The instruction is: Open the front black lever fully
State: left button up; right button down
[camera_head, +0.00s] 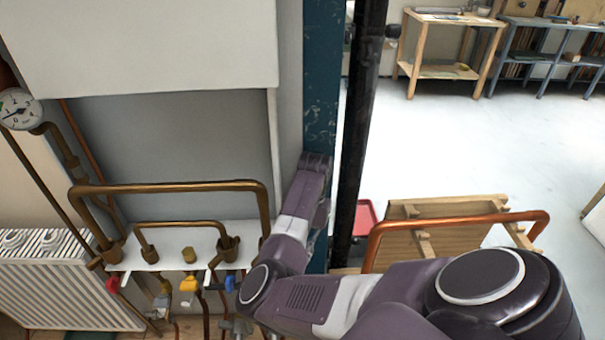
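I cannot make out a black lever in this view. The valve row below the white shelf (150,262) shows a red handle (113,284), a yellow handle (188,282) and a blue handle (230,283), with small white levers between them. My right arm comes in from the lower right. It bends just right of the blue handle and its last visible link rises to the teal post. No gripper fingers show on it; my own arm covers the area right of the valves. My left arm and gripper are not in view.
Bronze pipes (165,187) arch above the shelf, and a pressure gauge (20,110) hangs at the left. A white radiator (50,280) stands lower left. The teal post (322,80) and a black pipe (360,130) rise beside my arm. A copper pipe (455,219) crosses a wooden stand (440,242).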

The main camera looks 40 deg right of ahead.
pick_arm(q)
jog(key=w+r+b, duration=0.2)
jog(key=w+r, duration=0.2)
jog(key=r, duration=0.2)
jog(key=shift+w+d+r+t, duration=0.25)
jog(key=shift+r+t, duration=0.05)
pick_arm(e)
jog(key=x, duration=0.9)
jog(key=shift+f, duration=0.3)
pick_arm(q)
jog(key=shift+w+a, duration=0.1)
pick_arm(e)
jog(key=shift+s, duration=0.15)
